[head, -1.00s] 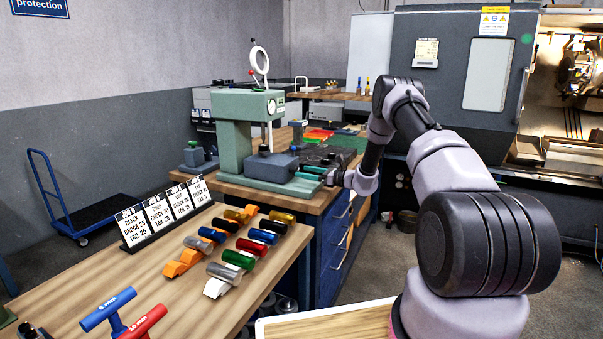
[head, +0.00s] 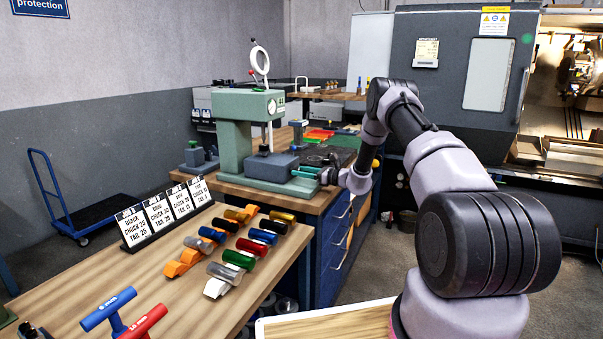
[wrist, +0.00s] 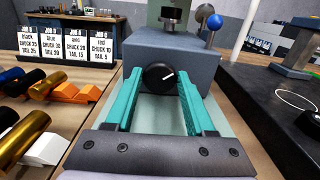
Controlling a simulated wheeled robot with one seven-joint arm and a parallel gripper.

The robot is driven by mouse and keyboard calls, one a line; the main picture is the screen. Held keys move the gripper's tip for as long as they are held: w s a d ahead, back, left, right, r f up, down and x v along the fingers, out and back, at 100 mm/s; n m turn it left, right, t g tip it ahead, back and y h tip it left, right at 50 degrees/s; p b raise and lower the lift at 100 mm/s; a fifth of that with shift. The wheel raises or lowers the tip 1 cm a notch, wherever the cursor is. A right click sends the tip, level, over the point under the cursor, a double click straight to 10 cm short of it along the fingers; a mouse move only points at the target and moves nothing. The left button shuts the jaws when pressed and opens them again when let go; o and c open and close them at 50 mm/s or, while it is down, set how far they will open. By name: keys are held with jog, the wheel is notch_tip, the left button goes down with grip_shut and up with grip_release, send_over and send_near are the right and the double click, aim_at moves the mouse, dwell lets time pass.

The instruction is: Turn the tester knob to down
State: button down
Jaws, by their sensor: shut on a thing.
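The tester (head: 236,150) is a green press-like stand with a round white gauge on top and a grey block (head: 270,166) at its base. Its black round knob (wrist: 157,77) sits on the front face of that block in the wrist view, and its white mark points right and slightly up. My gripper (head: 306,172) reaches the block from the right in the head view. In the wrist view its teal fingers (wrist: 158,82) lie on either side of the knob, shut on it. The knob is hidden in the head view.
Job cards (head: 160,212) and several coloured cylinders on holders (head: 240,259) cover the near bench. A blue-balled lever (wrist: 214,22) stands right of the block in the wrist view. A dark plate (wrist: 285,115) lies to the right. The lathe (head: 460,75) stands behind.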

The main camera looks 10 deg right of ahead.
jog(key=n, duration=0.5)
jog(key=shift+s, duration=0.1)
jog(key=n, duration=0.5)
jog(key=shift+a, duration=0.1)
jog(key=shift+n, duration=0.4)
jog(key=shift+c, duration=1.4)
grip_release()
jog(key=shift+f, duration=0.1)
jog(key=v, duration=1.1)
